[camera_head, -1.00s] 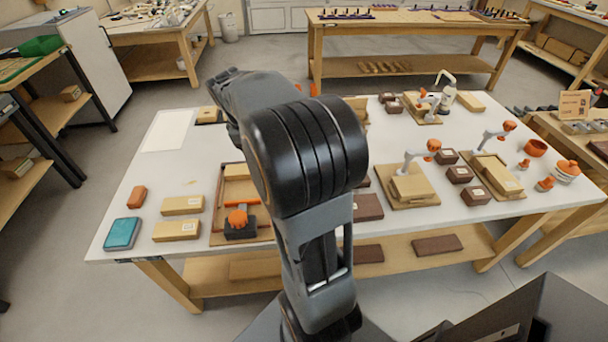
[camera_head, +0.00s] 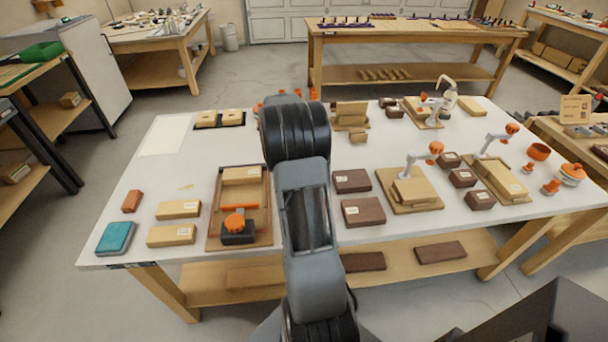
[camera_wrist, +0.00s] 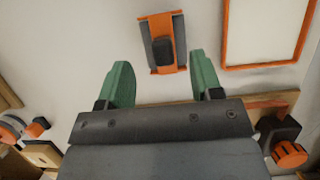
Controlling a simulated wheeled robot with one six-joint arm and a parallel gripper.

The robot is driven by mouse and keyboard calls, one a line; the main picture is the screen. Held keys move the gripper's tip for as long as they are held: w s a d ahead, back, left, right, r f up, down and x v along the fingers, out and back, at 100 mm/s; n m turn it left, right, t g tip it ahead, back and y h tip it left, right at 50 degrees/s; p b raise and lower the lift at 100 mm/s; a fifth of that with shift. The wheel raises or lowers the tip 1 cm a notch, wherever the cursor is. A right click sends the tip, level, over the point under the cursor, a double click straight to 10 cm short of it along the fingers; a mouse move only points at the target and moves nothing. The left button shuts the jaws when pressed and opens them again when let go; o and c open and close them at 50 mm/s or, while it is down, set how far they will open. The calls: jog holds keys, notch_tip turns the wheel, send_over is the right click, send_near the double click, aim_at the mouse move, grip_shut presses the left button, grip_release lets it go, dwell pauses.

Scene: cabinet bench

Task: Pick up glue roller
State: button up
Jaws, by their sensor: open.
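In the wrist view, an orange and grey piece with a dark block on its middle (camera_wrist: 163,43) lies on the pale surface. It may be the glue roller, but I cannot tell for sure. My gripper (camera_wrist: 163,78) is open, with green fingers spread and nothing seen between their tips. The piece lies just beyond the fingertips, roughly centred between them. In the head view my own arm hides the gripper and that piece.
An orange frame (camera_wrist: 226,41) lies right of the piece. An orange-knobbed dark block (camera_head: 238,238) sits in a wooden tray (camera_head: 212,240). Brown boxes (camera_head: 363,211) and a clamp board (camera_head: 418,207) stand right of my arm.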

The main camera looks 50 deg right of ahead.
jog(key=shift+x, duration=2.8)
jog(key=shift+s+a, duration=0.1)
jog(key=shift+a, duration=0.05)
jog(key=c, duration=1)
jog(key=shift+c, duration=0.2)
